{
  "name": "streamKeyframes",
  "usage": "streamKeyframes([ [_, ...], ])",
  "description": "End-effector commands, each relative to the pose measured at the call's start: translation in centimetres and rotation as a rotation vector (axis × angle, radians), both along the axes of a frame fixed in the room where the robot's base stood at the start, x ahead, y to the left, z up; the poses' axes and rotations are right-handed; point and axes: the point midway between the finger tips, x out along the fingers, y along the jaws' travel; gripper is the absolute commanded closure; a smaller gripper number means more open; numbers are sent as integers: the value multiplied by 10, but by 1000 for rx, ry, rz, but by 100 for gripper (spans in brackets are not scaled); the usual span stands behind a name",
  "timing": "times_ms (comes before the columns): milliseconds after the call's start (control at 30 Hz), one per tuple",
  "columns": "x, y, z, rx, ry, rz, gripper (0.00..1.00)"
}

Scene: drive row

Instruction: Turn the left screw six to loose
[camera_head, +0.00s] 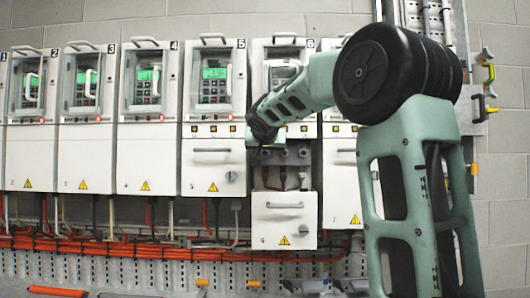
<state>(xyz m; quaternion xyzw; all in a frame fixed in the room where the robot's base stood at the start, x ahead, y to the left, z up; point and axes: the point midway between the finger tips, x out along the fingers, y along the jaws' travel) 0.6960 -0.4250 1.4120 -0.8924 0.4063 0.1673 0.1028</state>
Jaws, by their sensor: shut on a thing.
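Drive six (283,60) stands in a row of white drive cabinets, with the number 6 at its upper right. Its lower cover (284,228), with a grey handle and a yellow warning sign, sits lower than its neighbours' covers. Above it a compartment with grey terminals (303,153) and dark reddish cables lies open. My gripper (263,148) is at the upper left of this compartment, at the end of my green arm. It is shut at the left screw's place. The screw is hidden by my gripper and wrist, so its turn cannot be seen.
Drive five (213,160) stands close on the left with its cover up. Another drive (343,180) stands on the right, partly behind my arm. Orange cables (110,243) and a perforated metal rail (100,265) run below the row.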

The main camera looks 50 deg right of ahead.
Motion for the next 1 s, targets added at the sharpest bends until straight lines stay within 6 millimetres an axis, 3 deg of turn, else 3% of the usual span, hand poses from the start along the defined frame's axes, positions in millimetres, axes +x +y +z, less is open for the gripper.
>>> streamKeyframes([
  [367, 2, 2, -4, -102, 118, 2, 91],
  [1000, 5, 5, -6, -489, 570, 3, 91],
])
